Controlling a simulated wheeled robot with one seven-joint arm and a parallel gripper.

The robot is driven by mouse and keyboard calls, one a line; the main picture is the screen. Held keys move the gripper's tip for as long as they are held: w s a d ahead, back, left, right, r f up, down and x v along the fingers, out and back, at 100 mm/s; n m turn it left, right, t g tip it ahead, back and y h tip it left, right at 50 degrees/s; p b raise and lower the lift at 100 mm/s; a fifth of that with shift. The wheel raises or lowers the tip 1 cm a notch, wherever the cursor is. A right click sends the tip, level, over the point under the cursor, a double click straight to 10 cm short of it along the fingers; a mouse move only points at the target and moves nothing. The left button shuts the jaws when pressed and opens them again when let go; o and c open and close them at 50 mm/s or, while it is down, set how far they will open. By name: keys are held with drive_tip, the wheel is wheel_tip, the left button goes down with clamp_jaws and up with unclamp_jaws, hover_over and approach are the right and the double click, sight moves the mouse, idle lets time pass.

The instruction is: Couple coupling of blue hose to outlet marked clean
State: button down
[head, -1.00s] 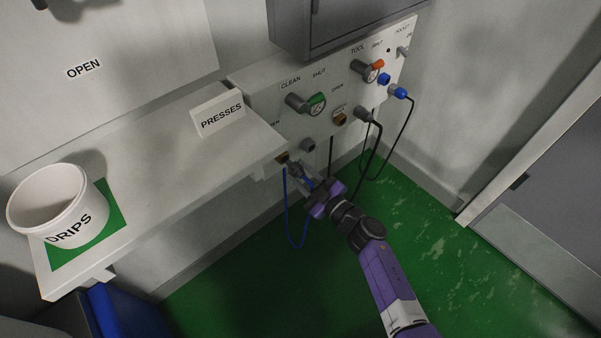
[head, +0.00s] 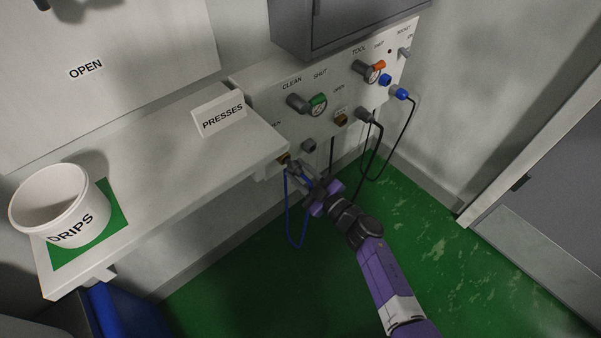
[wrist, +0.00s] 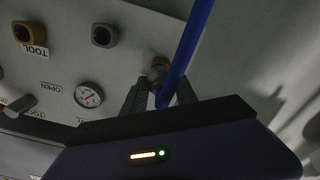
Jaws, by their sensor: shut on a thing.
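My gripper (head: 297,172) is shut on the coupling of the blue hose, below the left end of the wall panel. The grey coupling (wrist: 156,76) shows between the fingers in the wrist view. It is right at a brass outlet (wrist: 160,61), which also shows in the head view (head: 284,158). I cannot tell whether they are joined. That outlet's label is not readable. The blue hose (head: 289,215) hangs in a loop below the gripper, and crosses close in front of the wrist camera (wrist: 190,45). The word CLEAN (head: 292,83) stands above a green-handled valve (head: 317,103).
A grey outlet (head: 309,146) and a second brass outlet (head: 341,119), labelled TOOL in the wrist view (wrist: 22,33), lie to the right. Black hoses (head: 375,150) hang further right. The shelf (head: 170,160) with the DRIPS bucket (head: 62,205) juts out at left.

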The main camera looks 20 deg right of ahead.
sight(302, 174)
drive_tip(key=shift+x, duration=1.2)
drive_tip(key=c, duration=0.9)
unclamp_jaws()
drive_tip(key=shift+s, duration=0.1)
drive_tip(key=shift+p+v, duration=1)
drive_tip(key=shift+v, duration=2.85)
